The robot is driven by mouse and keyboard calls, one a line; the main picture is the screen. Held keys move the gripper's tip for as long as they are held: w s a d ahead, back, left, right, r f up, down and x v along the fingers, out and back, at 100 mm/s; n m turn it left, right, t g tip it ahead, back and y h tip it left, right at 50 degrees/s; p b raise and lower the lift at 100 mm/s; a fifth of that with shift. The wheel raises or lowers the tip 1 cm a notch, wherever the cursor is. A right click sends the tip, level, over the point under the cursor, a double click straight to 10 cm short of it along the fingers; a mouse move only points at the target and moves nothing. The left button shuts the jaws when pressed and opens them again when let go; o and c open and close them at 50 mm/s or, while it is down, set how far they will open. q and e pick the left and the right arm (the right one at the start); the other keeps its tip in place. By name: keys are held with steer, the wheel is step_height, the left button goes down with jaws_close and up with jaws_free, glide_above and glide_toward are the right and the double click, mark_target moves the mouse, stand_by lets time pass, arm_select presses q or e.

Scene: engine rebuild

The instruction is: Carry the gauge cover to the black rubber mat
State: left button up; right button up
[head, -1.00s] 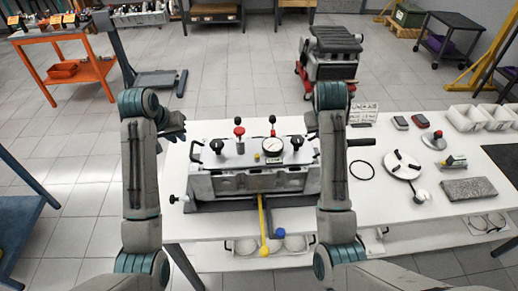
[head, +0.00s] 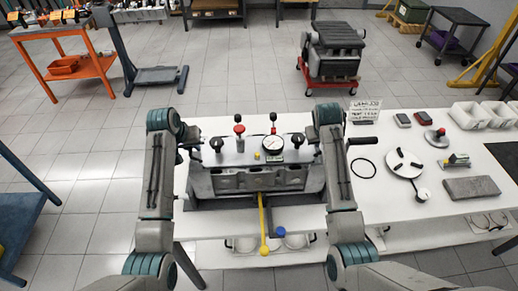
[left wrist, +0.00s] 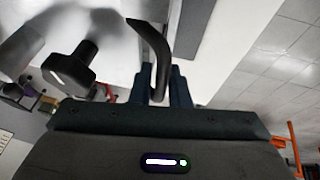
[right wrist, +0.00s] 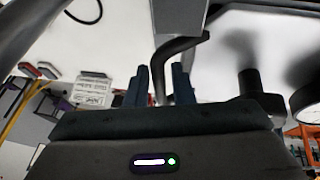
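The gauge cover (head: 236,157) is a grey plate with a round white dial, black knobs and red-topped studs. It sits level on the engine block (head: 258,180). My left gripper (head: 188,143) is at its left end. In the left wrist view its two fingers (left wrist: 162,88) stand apart, either side of a dark curved handle (left wrist: 150,38). In the right wrist view my right gripper (right wrist: 160,88) also has its fingers apart around a similar handle (right wrist: 178,50). The black rubber mat (head: 507,158) lies at the table's right edge.
Right of the cover on the white table (head: 420,215) are a black ring (head: 363,168), a round white plate (head: 403,162), a grey slab (head: 471,188) and white bins (head: 470,115). A yellow-handled bar (head: 263,225) sticks out in front of the block.

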arm_select(q)
steer(key=shift+s+r, duration=0.1)
steer(key=shift+s, duration=0.05)
steer(key=shift+c, duration=0.5)
arm_select(e)
steer(key=shift+s+r, duration=0.15)
steer(key=shift+c, duration=0.4)
arm_select(q)
jaws_close()
arm_select(e)
jaws_close()
